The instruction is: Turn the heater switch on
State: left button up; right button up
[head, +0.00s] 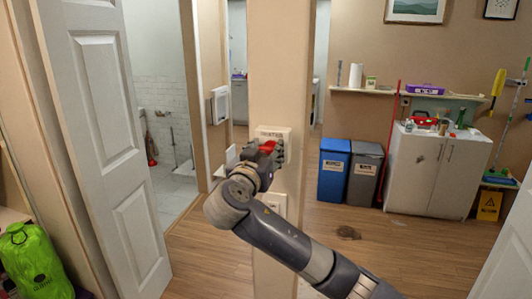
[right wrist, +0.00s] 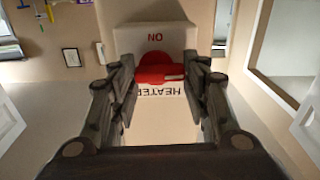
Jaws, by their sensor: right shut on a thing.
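The heater switch is a white box (head: 272,132) on the narrow beige pillar in the middle of the head view, with a red knob (head: 267,146). In the right wrist view the box (right wrist: 155,38) looks upside down, with "ON" above the red knob (right wrist: 152,70) and "HEATER" below it. A pale mark on the knob points right there. My right gripper (right wrist: 160,76) is at the switch and shut on the red knob, with a finger on each side. The gripper (head: 272,150) covers part of the switch in the head view. My left gripper is not in view.
A second white plate (head: 273,203) sits lower on the pillar, partly behind my arm. An open white door (head: 95,100) stands left. Blue (head: 334,170) and grey (head: 364,172) bins and a white cabinet (head: 435,170) stand behind right. A dark stain (head: 348,232) marks the floor.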

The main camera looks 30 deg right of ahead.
jog(key=shift+f+n+b, duration=0.15)
jog(key=shift+n+b, duration=0.15)
jog(key=shift+n, duration=2)
jog(key=n+p, duration=0.1)
jog(key=n, duration=0.1)
jog(key=shift+n+p, duration=0.3)
jog(key=shift+p, duration=0.05)
jog(key=n+p, duration=0.4)
jog(key=n, duration=0.1)
jog(key=shift+n, duration=0.3)
jog(key=n+p, duration=0.2)
jog(key=n, duration=0.1)
jog(key=shift+f+n+p, duration=0.15)
jog(key=shift+n+p, duration=0.75)
jog(key=shift+p, duration=0.05)
